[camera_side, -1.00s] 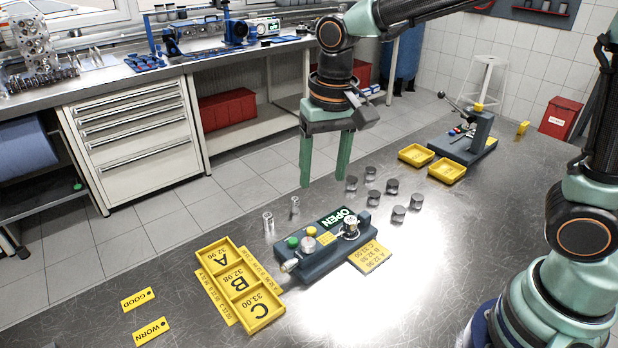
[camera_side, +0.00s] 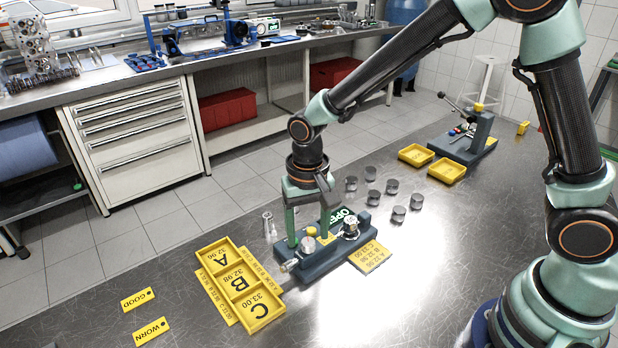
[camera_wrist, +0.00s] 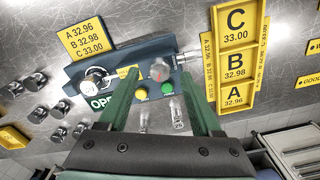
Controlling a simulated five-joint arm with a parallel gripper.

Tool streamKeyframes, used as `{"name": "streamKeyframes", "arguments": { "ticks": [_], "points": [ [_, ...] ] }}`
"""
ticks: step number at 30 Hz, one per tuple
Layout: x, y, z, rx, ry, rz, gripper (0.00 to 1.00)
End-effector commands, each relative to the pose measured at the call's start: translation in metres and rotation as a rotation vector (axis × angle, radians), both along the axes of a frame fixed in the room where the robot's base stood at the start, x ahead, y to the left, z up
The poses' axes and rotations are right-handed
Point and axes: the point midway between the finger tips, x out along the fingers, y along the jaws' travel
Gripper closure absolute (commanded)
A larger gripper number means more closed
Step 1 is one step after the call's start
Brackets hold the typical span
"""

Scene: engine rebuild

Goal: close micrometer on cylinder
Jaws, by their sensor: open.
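The micrometer station (camera_side: 325,262) is a dark blue-grey block; it also shows in the wrist view (camera_wrist: 122,64). Its green display (camera_side: 342,214) reads OPEN, partly covered by a finger. A silver round piece (camera_side: 350,228) sits in its right end, and it shows at the left in the wrist view (camera_wrist: 95,84). A silver knob (camera_side: 308,245) stands near the other end, by a yellow button (camera_wrist: 141,94) and a green button (camera_wrist: 167,89). My gripper (camera_side: 309,243) is open above the station, its fingers on either side of the knob (camera_wrist: 160,70). Whether they touch it I cannot tell.
A yellow tray marked A, B, C (camera_side: 240,284) lies left of the station. A yellow value plate (camera_side: 370,256) lies at its right. Several dark cylinders (camera_side: 397,214) stand behind right. A slim silver cylinder (camera_side: 269,226) stands behind left.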

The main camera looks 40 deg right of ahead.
Motion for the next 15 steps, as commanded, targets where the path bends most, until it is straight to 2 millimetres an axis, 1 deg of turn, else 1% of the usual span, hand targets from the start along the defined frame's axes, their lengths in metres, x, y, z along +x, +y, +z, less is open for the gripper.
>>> {"name": "streamKeyframes", "arguments": {
  "ticks": [1, 5, 14, 15],
  "points": [
    [-0.0007, -0.0003, -0.0056, -0.001, 0.004, 0.000, 0.34],
    [-0.0005, -0.0002, -0.0132, -0.001, 0.001, 0.000, 0.34],
    [-0.0003, -0.0001, -0.0148, 0.000, 0.000, 0.000, 0.34],
    [-0.0003, -0.0002, -0.0148, 0.000, 0.000, 0.000, 0.46]
  ]
}}
